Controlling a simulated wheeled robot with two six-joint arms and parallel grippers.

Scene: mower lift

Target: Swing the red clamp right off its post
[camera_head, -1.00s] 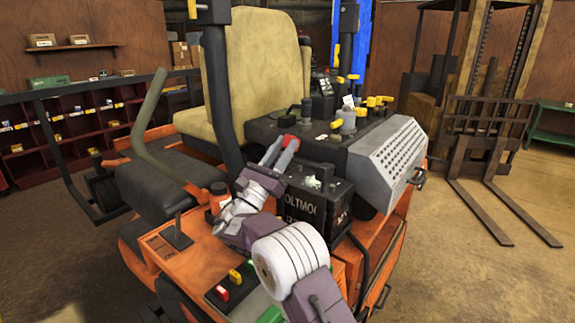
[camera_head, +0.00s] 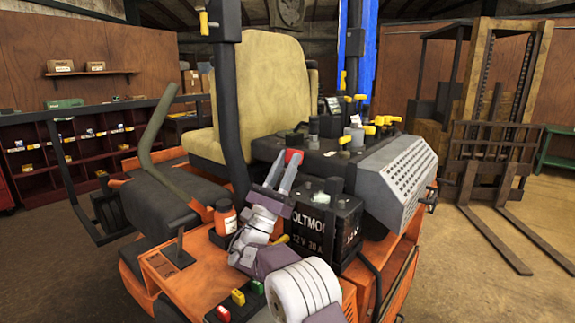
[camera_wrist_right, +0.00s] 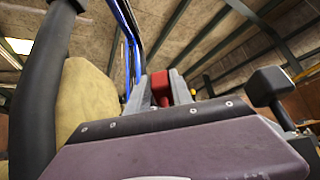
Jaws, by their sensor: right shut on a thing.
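The red clamp (camera_head: 293,157) sits between the fingertips of my right gripper (camera_head: 287,168), above and to the left of the black battery (camera_head: 318,226). The gripper reaches up from the lower front and is shut on the clamp. In the right wrist view the clamp (camera_wrist_right: 160,88) shows between the two grey fingers. A pale terminal piece (camera_head: 333,187) stands on top of the battery. The post that belongs to the clamp cannot be made out; the fingers and battery hide that area. My left gripper is not in view.
The mower's seat (camera_head: 265,95) and a dark upright bar (camera_head: 230,110) stand close to the left of my gripper. A console with yellow-knobbed levers (camera_head: 345,140) and a perforated grey cover (camera_head: 398,178) lie behind and right. An orange bottle (camera_head: 225,217) stands left of the gripper.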

